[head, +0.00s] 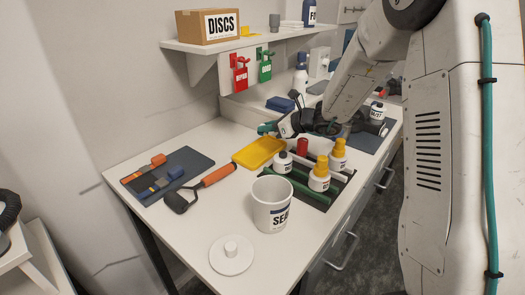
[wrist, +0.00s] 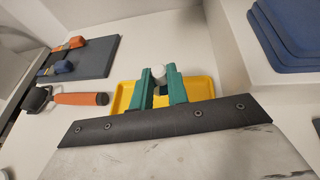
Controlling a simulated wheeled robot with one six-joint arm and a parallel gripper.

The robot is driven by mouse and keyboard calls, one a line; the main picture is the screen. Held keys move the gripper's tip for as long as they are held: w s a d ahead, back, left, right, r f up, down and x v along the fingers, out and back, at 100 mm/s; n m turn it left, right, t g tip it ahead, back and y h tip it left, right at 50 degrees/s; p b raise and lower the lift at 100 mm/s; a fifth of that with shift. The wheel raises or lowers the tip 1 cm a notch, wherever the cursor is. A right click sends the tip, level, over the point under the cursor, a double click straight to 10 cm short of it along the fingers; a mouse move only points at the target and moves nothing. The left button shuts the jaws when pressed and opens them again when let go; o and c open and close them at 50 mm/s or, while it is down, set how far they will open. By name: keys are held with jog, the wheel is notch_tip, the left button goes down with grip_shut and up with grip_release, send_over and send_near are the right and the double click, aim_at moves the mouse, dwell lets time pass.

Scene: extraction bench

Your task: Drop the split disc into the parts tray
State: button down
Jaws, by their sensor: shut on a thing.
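The yellow parts tray (head: 247,158) lies flat on the bench, behind the white pot in the head view. It also shows in the wrist view (wrist: 205,88), beyond and around my fingers. My gripper (head: 265,128) is over the far side of the bench near the tray, seen from the side. In the wrist view my teal fingers (wrist: 159,77) are shut on a small white rounded piece (wrist: 158,73), which I take for the split disc. A dark blue patch shows just below it between the fingers. The fingers hide much of the piece, so its split cannot be made out.
An orange-handled tool (head: 203,188) lies left of the tray, beside a dark mat (head: 190,160) with small blocks. A white pot (head: 272,205) and its lid (head: 231,256) stand in front. Bottles (head: 319,178) crowd the right. A shelf (head: 215,46) overhangs the back.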

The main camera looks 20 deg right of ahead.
jog(key=shift+f, duration=0.1)
jog(key=c, duration=1.3)
grip_release()
jog(key=v, duration=0.8)
jog(key=s+a+r+n+g, duration=0.45)
jog(key=s+n, duration=0.35)
jog(key=s, duration=0.2)
jog(key=s+a+r+n+g, duration=0.3)
jog(key=s+a+n, duration=0.35)
jog(key=s, duration=0.45)
jog(key=s+d+n+h, duration=0.2)
jog(key=s+n+h, duration=0.1)
jog(key=s, duration=0.3)
jog(key=s+d+n+h, duration=0.3)
jog(key=s+n, duration=0.2)
jog(key=s, duration=0.1)
jog(key=s+d+n+g+h, duration=0.1)
jog(key=s+d+n+h, duration=0.2)
jog(key=s+n, duration=0.2)
jog(key=shift+s+f, duration=0.3)
jog(key=shift+s, duration=0.4)
